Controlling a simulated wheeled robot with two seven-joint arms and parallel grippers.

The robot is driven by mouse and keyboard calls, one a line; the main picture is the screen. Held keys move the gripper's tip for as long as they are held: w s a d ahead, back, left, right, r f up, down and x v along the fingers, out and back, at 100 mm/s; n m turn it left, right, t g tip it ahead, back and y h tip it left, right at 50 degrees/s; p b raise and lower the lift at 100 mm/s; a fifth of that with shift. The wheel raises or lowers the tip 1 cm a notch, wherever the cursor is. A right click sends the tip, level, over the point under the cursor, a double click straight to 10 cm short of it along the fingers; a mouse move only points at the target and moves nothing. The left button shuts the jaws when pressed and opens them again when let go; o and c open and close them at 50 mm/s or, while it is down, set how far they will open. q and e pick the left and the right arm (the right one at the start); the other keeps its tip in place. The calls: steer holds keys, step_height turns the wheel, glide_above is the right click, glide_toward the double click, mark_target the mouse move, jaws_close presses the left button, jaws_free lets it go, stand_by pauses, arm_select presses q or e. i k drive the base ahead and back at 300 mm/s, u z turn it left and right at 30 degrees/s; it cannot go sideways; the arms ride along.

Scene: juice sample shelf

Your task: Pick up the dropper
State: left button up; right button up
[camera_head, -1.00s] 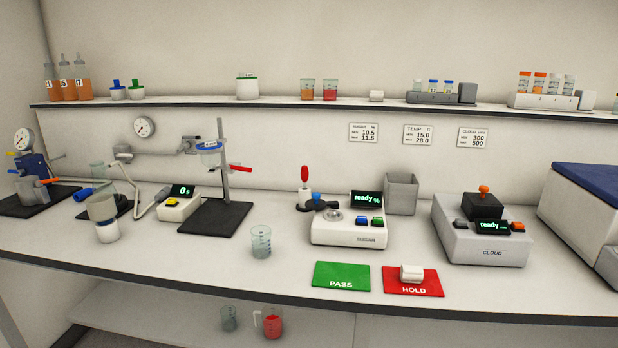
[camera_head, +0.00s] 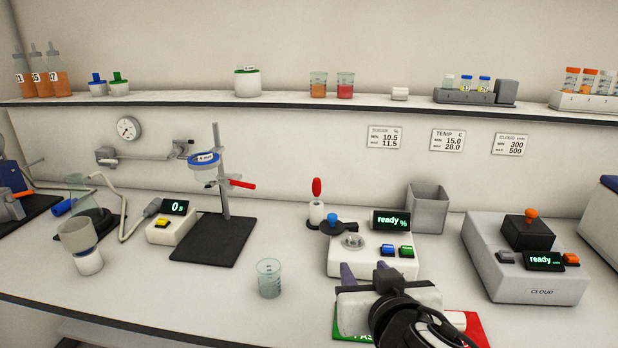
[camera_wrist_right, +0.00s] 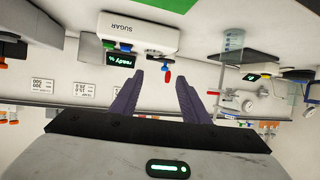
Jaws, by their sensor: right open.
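In the right wrist view, which is upside down, the dropper's red bulb (camera_wrist_right: 167,77) shows between the fingers, further off. My right gripper (camera_head: 371,272) is open and empty over the front of the sugar meter, to the right of and nearer than the dropper. Its purple fingers also show spread in the right wrist view (camera_wrist_right: 160,78). My left gripper is out of view.
A clear beaker (camera_head: 269,278) stands left of the sugar meter, and a stand on a black base (camera_head: 213,240) is behind it. A grey bin (camera_head: 429,208) and the cloud meter (camera_head: 527,285) are to the right. My right arm partly covers the green and red mats.

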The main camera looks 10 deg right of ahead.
mark_target(317, 185)
steer(key=i, duration=1.1)
steer(key=u, duration=0.15)
